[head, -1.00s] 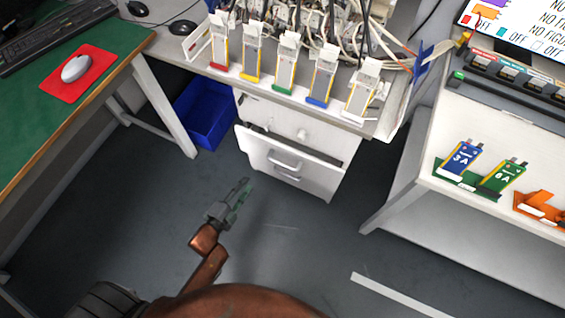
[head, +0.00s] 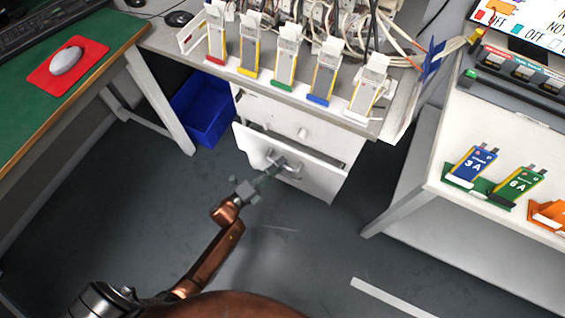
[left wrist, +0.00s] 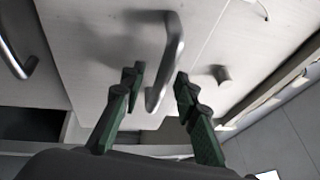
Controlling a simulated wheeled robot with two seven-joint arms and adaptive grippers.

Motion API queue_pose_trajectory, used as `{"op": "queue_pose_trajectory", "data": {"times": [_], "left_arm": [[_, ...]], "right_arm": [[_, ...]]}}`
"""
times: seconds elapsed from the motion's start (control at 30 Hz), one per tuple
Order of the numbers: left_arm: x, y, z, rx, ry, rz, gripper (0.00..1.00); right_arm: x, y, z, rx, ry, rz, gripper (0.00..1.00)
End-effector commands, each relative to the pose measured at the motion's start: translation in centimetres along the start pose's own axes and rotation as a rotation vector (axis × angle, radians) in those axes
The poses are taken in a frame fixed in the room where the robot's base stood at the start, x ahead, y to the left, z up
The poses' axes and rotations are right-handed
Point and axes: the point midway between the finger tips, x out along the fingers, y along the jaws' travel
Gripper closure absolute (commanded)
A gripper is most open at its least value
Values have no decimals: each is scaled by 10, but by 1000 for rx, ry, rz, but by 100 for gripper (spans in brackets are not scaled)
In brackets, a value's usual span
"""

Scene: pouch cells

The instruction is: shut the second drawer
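A white drawer cabinet (head: 328,187) stands under the bench. Its second drawer (head: 249,143) is pulled out, with a gap behind the top of its front. A bar handle (head: 292,172) is on that front; it also shows large in the left wrist view (left wrist: 174,50). My left gripper (head: 274,168) is at this handle. In the left wrist view, the green-padded fingers (left wrist: 158,88) are apart, one on each side of the bar. I cannot tell whether either touches it. My right gripper is in neither view.
A blue bin (head: 205,108) is on the floor left of the cabinet. A green-topped desk (head: 40,130) is at left and a white bench (head: 480,205) at right. The floor in front is clear.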

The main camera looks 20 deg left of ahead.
Motion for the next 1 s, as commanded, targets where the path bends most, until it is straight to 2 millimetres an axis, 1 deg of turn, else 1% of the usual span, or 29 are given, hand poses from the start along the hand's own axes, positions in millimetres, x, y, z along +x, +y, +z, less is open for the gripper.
{"op": "queue_pose_trajectory", "data": {"times": [0.1,0.37,0.77,1.0], "left_arm": [[6,0,0,0,-1,1,71],[6,-1,0,0,-1,0,72],[6,0,0,-1,-1,1,100],[6,0,0,-1,-1,1,100]], "right_arm": [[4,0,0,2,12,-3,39],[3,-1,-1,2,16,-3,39],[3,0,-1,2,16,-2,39],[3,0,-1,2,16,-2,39]]}}
